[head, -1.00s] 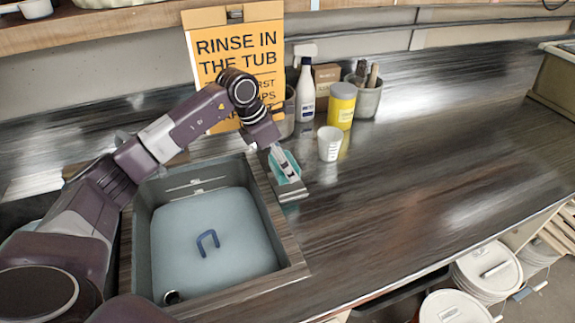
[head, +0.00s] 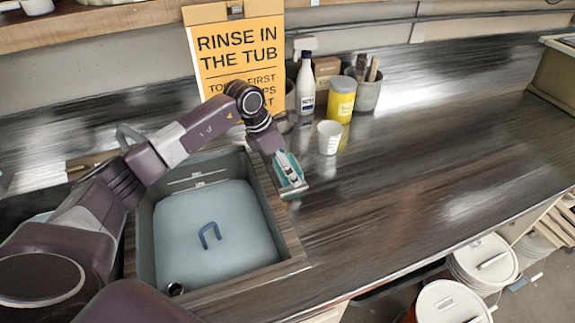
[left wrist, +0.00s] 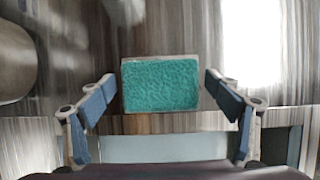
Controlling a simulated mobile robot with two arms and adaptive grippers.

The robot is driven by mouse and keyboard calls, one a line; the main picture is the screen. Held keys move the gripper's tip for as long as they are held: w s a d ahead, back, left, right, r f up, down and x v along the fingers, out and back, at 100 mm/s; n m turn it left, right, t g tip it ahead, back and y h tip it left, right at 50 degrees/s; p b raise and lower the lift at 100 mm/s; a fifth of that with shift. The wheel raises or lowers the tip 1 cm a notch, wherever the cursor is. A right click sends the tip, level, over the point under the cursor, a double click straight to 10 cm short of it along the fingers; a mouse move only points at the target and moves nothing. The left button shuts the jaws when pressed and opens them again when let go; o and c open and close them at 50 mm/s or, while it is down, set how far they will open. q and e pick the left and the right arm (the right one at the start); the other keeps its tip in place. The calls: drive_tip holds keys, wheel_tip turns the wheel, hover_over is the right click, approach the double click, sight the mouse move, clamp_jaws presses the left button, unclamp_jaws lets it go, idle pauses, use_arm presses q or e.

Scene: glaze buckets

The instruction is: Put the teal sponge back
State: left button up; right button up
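The teal sponge (head: 300,187) is at my left gripper (head: 287,173), over the counter just right of the sunken tub. In the left wrist view the sponge (left wrist: 160,86) lies between the two fingers of my left gripper (left wrist: 160,82), its face toward the camera and a thin pale edge along its top. The fingers flank it closely, and it looks sharp against a blurred counter. My right gripper is out of view.
A white cup (head: 329,137), yellow jar (head: 341,100), spray bottle (head: 306,85) and brush pot (head: 367,93) stand behind the gripper. An orange sign (head: 240,55) stands at the back. The counter's right side is clear.

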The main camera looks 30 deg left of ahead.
use_arm(q)
drive_tip(key=shift+r, duration=0.1)
drive_tip(key=shift+r, duration=0.15)
drive_tip(key=b+v, duration=0.3)
drive_tip(key=v, duration=0.9)
drive_tip(key=shift+s, duration=0.1)
